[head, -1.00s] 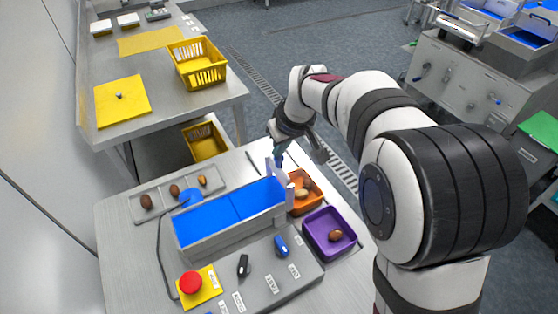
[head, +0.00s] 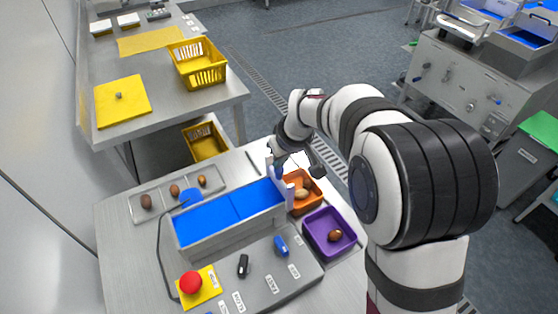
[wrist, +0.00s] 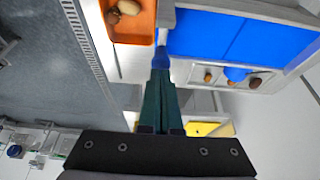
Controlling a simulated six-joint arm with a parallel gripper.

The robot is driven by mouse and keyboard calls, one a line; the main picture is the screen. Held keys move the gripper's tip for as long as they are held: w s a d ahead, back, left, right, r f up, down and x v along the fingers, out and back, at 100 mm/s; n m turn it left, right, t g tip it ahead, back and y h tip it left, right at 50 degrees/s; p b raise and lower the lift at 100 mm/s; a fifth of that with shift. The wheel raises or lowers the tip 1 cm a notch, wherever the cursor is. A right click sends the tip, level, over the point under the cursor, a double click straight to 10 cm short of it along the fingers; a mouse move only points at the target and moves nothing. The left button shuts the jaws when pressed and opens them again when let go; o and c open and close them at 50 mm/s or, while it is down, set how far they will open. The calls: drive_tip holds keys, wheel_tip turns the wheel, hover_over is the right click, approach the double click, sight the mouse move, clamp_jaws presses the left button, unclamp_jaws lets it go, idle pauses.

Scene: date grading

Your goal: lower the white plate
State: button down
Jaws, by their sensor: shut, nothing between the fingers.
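The white plate (head: 284,184) stands upright at the right end of the blue belt (head: 228,207), between pale posts. My gripper's blue fingertips partly cover it in the head view. My gripper (head: 279,173) is shut and empty, pointing down at the top of this end. In the wrist view, my gripper (wrist: 160,60) shows dark green fingers together with blue tips, close to a pale post beside the blue belt (wrist: 235,40). I cannot tell whether the tips touch the plate.
An orange bin (head: 310,203) with brown dates and a purple bin (head: 318,246) with one date stand right of the belt. A grey tray (head: 157,213) with several dates lies left. A panel with a red button (head: 190,282), black switch (head: 243,265) and blue switch (head: 281,245) is in front.

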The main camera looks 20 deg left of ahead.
sight(280, 170)
wheel_tip(280, 170, up, 7)
idle(0.6)
drive_tip(key=s+d+r+m+g+h, duration=0.1)
drive_tip(key=s+d+r+m+g, duration=0.1)
drive_tip(key=s+d+m, duration=1.1)
drive_tip(key=s+d+f, duration=0.2)
drive_tip(key=s+d, duration=0.1)
drive_tip(key=s, duration=0.6)
drive_tip(key=s+d+f+m+g, duration=0.1)
drive_tip(key=s+d, duration=0.3)
drive_tip(key=s, duration=0.5)
drive_tip(key=shift+f+m, duration=0.3)
drive_tip(key=shift+f, duration=0.2)
